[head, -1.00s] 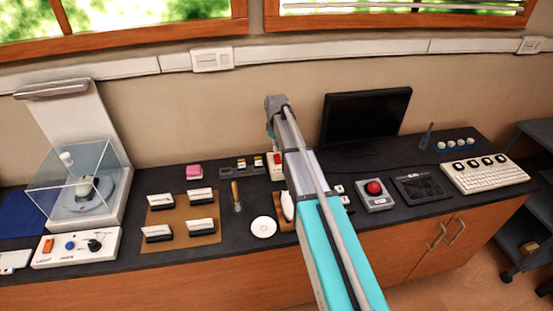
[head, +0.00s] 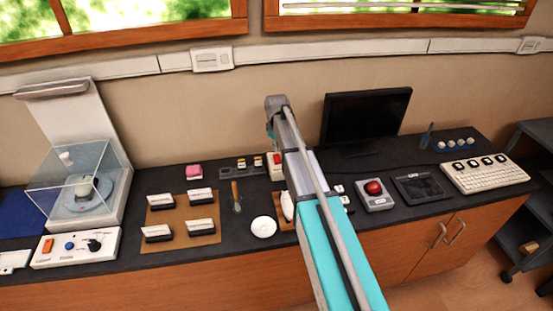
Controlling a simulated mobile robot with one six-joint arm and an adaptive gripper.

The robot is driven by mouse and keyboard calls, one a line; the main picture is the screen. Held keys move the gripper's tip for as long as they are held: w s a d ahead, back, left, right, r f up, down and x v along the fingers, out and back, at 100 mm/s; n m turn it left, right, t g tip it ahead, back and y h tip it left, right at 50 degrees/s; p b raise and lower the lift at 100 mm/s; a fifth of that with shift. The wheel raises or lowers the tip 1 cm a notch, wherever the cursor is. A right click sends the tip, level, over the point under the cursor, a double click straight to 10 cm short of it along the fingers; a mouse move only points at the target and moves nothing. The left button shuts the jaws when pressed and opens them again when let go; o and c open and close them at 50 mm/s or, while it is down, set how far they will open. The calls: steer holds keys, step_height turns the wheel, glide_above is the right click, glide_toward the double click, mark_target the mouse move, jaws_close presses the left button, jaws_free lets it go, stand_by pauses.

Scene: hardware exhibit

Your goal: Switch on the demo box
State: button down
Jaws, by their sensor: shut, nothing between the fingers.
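A low white control box (head: 76,247) stands at the front left of the dark counter. The switch's position cannot be told either. My arm reaches up from the bottom over the middle of the counter, well to the right of this box. My gripper is hidden behind the arm.
A clear-covered stand (head: 82,180) rises behind the control box. A brown mat (head: 182,221) with several white-topped blocks lies to its right. A white disc (head: 263,227), a red-button box (head: 374,195), a keyboard (head: 485,176) and a monitor (head: 366,116) also stand on the counter.

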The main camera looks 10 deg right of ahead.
mark_target(276, 156)
steer(key=shift+f+b, duration=1.35)
stand_by(1.2)
steer(key=shift+r, duration=0.15)
steer(key=shift+r+p, duration=3.4)
steer(key=shift+p, duration=0.15)
steer(key=s+m, duration=0.6)
steer(key=s, duration=2.3)
steer(key=shift+a, duration=0.15)
